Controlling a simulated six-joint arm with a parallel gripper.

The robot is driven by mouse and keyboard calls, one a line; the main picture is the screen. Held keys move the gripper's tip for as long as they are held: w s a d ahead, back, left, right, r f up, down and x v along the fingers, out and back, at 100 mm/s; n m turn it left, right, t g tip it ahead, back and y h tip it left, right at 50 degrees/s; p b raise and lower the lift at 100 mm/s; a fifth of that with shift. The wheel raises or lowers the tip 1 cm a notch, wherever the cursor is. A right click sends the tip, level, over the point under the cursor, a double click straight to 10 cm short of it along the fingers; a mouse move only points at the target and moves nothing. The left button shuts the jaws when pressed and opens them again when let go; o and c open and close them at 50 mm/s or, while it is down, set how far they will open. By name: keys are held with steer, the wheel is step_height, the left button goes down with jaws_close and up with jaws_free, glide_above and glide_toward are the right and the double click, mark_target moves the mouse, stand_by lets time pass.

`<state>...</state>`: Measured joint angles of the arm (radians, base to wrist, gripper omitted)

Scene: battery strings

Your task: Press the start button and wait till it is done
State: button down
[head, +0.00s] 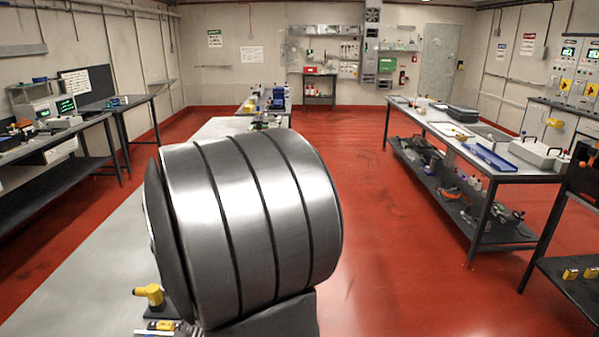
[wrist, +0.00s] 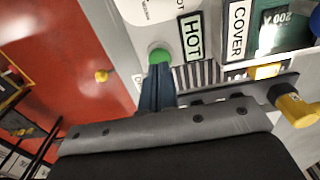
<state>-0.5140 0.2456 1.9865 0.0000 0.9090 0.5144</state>
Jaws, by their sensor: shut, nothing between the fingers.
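A round green button (wrist: 158,56) sits on a light grey panel in the wrist view, left of a "HOT" label (wrist: 191,37). My gripper (wrist: 158,68) is shut and empty, its dark fingers together. The fingertips are right at the lower edge of the button and cover part of it. I cannot tell whether they touch it or whether it is pressed in. The button and gripper are hidden in the head view, where a large grey banded cylinder blocks the middle.
A "COVER" label (wrist: 238,28) and a dark green display (wrist: 283,22) lie right of the button. A yellow-ended handle (wrist: 298,109) stands close at the right. In the head view, a yellow handle (head: 150,294) is at the lower left, and red floor (head: 400,230) is open at the right.

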steer(key=shift+r, duration=2)
steer(key=shift+f, duration=2.8)
